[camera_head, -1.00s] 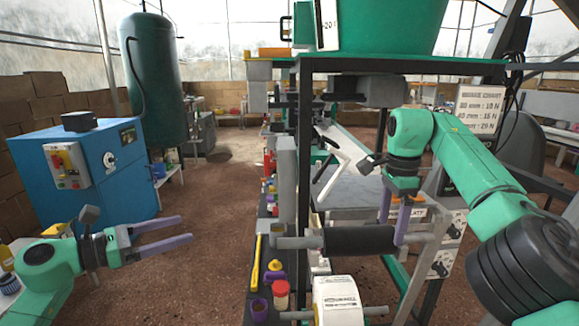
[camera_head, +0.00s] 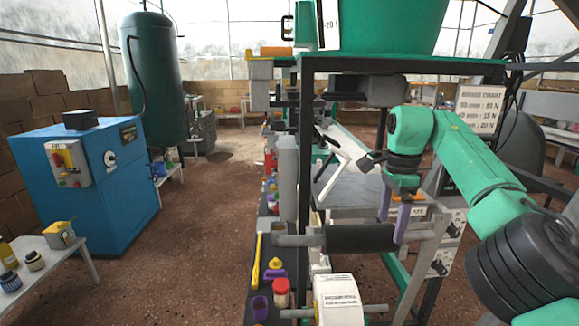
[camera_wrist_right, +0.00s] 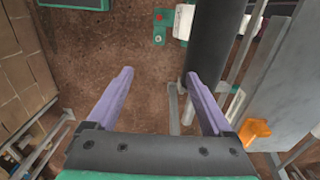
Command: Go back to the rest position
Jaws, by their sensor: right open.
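My right gripper (camera_head: 394,212) is in the head view at the centre right, pointing down beside the black roller (camera_head: 358,238) of the machine. Its two purple fingers are apart with nothing between them. In the right wrist view the open fingers (camera_wrist_right: 160,90) have brown floor between them, and the dark roller (camera_wrist_right: 215,45) lies close to the right finger. I cannot tell whether that finger touches it. My left gripper does not show in the head view.
The machine frame (camera_head: 305,150) stands at the centre, with a white paper roll (camera_head: 338,298) low in front. A blue cabinet (camera_head: 85,190) and a green tank (camera_head: 155,80) stand at left. A small white table (camera_head: 40,270) holds jars. The floor between is clear.

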